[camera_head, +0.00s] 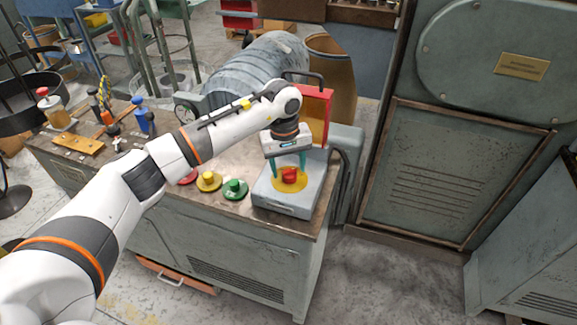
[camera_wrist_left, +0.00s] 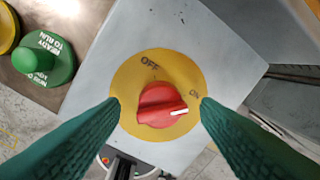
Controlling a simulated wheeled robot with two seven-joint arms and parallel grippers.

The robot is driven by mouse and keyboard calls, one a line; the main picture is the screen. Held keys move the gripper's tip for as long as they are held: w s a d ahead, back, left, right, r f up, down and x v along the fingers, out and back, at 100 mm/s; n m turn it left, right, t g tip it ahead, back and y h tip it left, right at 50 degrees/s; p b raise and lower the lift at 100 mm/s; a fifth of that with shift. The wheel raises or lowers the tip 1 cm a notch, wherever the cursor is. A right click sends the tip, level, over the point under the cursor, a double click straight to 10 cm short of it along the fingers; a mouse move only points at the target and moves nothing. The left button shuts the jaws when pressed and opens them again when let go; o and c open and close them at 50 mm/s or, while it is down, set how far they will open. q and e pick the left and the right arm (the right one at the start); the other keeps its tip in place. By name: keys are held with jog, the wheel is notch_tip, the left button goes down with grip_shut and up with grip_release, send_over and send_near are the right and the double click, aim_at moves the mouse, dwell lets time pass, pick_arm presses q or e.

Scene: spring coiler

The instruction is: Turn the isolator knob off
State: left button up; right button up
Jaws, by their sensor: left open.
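The isolator knob (camera_head: 289,174) is red and sits on a round yellow plate (camera_head: 291,185) on the sloped top of a grey box (camera_head: 284,199). In the left wrist view the knob (camera_wrist_left: 160,100) has a white mark at its right end, on the ON side. "OFF" is printed on the yellow plate (camera_wrist_left: 128,82) above the knob. My left gripper (camera_head: 288,170) is open, pointing down over the knob. Its green fingers stand on either side of the knob, with gaps to it in the left wrist view (camera_wrist_left: 159,105). My right gripper is not in view.
A green button (camera_head: 235,188) and a yellow button (camera_head: 209,180) stand on the bench top (camera_head: 232,206) left of the box. A red panel (camera_head: 317,108) stands upright behind the box. Tools and a blue bottle (camera_head: 141,112) are farther left.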

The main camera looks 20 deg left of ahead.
pick_arm(q)
jog(key=shift+f, duration=0.75)
jog(key=c, duration=1)
jog(key=shift+o, duration=0.2)
